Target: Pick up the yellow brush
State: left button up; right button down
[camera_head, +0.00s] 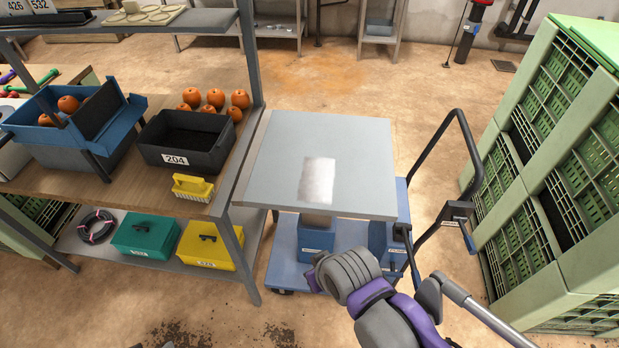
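The yellow brush (193,187) lies at the front edge of the wooden workbench on the left, with its pale bristles facing down. It sits just in front of the black bin marked 204, and nothing is holding it. A grey and purple part of my arm enters at the bottom, right of centre, well away from the brush. No gripper fingers show on it. My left gripper is not in view either.
The black bin (166,157), a blue tray (125,112) and several orange round objects (215,97) stand on the workbench (110,187). Green (146,236) and yellow (208,246) cases lie below. A grey-topped table (275,160) and blue cart (290,262) stand right; green crates (535,240) line the far right.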

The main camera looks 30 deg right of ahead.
aim_at(186, 187)
jog(key=i+j+z, duration=0.1)
jog(key=i+j, duration=0.55)
jog(key=j, duration=0.15)
